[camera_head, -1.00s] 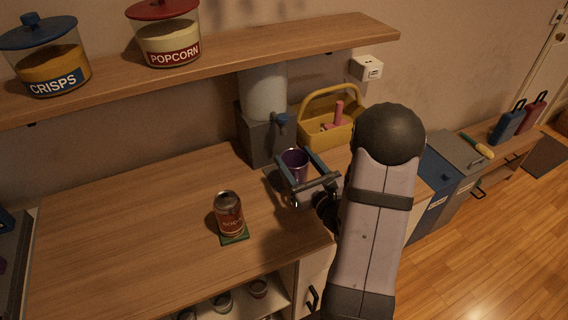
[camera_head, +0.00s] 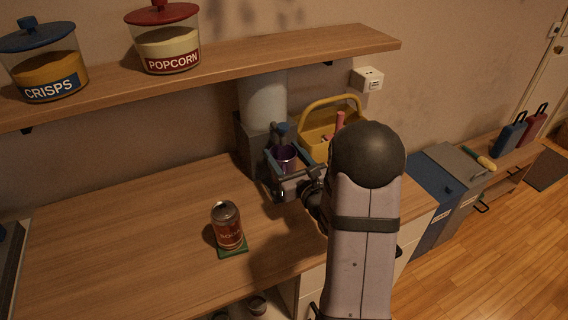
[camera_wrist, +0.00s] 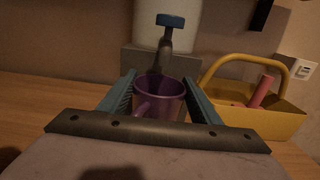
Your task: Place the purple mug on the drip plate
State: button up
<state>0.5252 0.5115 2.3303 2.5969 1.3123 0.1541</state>
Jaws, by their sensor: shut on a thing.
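The purple mug (camera_head: 286,158) is between the fingers of my gripper (camera_head: 283,164), which is shut on it. In the wrist view the mug (camera_wrist: 160,100) stands upright between the two fingers (camera_wrist: 163,100), its handle toward the camera. It is close in front of the grey dispenser (camera_head: 250,142), under or just before the tap (camera_head: 282,131) with the blue knob. The tap also shows in the wrist view (camera_wrist: 166,42). The drip plate is hidden behind my gripper and the mug, so I cannot tell whether the mug touches it.
A drinks can (camera_head: 228,225) stands on a green coaster (camera_head: 233,252) at the front. A yellow caddy (camera_head: 316,140) stands right of the dispenser. The shelf (camera_head: 230,66) with jars hangs above. The counter's left part is clear.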

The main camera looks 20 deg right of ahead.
aim_at(288, 170)
jog(key=shift+f+b, duration=1)
jog(key=shift+f, duration=0.65)
jog(key=shift+f, duration=0.15)
jog(key=o, duration=1.3)
